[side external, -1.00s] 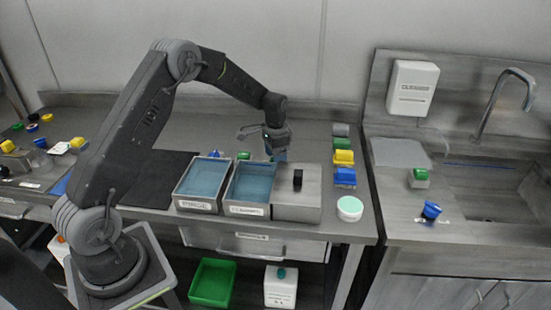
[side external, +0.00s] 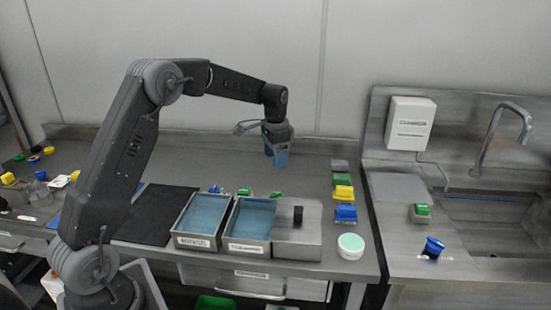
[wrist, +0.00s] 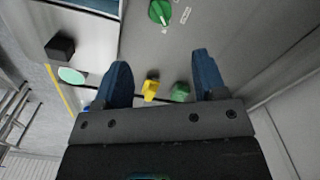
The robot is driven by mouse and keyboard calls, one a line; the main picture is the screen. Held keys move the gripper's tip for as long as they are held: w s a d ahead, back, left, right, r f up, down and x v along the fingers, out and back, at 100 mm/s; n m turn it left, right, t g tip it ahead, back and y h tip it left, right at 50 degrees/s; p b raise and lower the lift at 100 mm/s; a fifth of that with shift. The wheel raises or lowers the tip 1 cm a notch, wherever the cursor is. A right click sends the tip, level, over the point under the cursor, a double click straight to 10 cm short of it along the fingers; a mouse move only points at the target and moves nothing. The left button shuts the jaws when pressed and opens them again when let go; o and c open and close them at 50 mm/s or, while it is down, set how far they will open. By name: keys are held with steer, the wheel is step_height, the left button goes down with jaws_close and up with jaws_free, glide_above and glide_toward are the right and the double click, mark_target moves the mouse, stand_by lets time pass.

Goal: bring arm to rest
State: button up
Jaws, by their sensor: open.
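My gripper (side external: 276,158) hangs above the steel bench, behind the two blue-lined trays, with its blue fingers pointing down. In the wrist view my gripper (wrist: 160,85) has its two blue fingers spread apart with nothing between them. The fingers touch nothing that I can see. My arm reaches in from the left, bent at the elbow.
Two labelled trays, left (side external: 180,220) and right (side external: 233,232), stand at the bench front beside a steel box with a black knob (side external: 298,214). Green, yellow (side external: 343,192) and blue (side external: 345,213) blocks and a round mint-lidded pot (side external: 351,245) stand to the right. A sink is further right.

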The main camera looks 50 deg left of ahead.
steer(key=s+d+r+n+t, duration=0.2)
steer(key=s+d+r+t, duration=0.1)
steer(key=s+d+r, duration=1)
steer(key=s+d+f+t, duration=0.1)
steer(key=s+d, duration=0.1)
steer(key=s, duration=0.6)
steer(key=s+d+f+n+t, duration=0.1)
steer(key=s+d+f, duration=0.1)
steer(key=s, duration=0.6)
steer(key=shift+s+d+t, duration=0.3)
steer(key=shift+s+d, duration=0.05)
steer(key=shift+w, duration=0.15)
stand_by(4.0)
